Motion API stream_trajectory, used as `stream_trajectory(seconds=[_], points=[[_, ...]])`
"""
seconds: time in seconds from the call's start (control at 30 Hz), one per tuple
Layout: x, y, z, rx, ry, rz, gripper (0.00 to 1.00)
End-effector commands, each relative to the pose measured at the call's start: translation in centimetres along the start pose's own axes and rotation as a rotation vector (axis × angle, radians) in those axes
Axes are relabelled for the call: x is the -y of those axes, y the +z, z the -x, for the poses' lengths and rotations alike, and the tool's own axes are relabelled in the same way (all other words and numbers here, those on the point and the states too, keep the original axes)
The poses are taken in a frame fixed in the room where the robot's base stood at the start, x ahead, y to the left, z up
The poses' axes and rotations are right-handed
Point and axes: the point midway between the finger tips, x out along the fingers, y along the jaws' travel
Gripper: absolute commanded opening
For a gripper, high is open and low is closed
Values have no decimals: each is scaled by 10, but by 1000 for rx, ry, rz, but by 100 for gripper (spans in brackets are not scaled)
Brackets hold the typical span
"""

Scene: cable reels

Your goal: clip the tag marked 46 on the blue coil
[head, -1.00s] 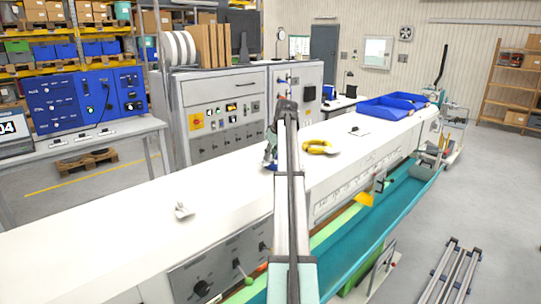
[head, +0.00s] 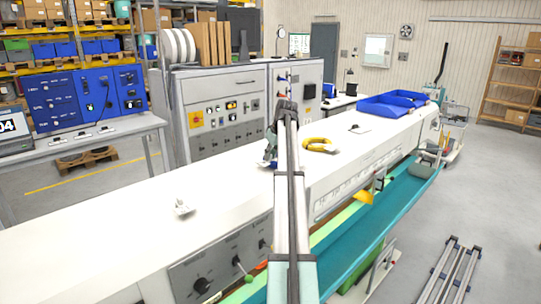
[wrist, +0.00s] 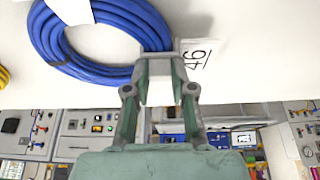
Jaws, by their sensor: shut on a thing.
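The blue coil (wrist: 110,72) lies on the white bench top, filling the upper left of the wrist view. A white patch shows on its upper part. In the head view only a small blue bit of it (head: 271,165) shows; my arm and gripper hide the rest. The white tag marked 46 (wrist: 196,57) is at my gripper's fingertips, beside the coil's right edge. My gripper (wrist: 160,72) is shut on the tag, with its tips close against the coil. I cannot tell whether the tag's clip is around the coil. The gripper also shows in the head view (head: 271,150).
A yellow coil (head: 320,145) lies just right of my gripper. A small white piece (head: 181,207) lies on the bench at left. Blue bins (head: 392,104) stand at the far end. A grey control cabinet (head: 222,112) stands behind. The bench's left part is mostly clear.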

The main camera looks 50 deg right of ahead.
Motion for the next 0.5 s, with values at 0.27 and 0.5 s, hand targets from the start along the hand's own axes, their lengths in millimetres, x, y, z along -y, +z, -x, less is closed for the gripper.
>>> stream_trajectory(seconds=[0.27, 0.5], points=[[0, 0, -1, 0, -1, 0, 0], [0, 0, -1, 0, 0, 0, 53]])
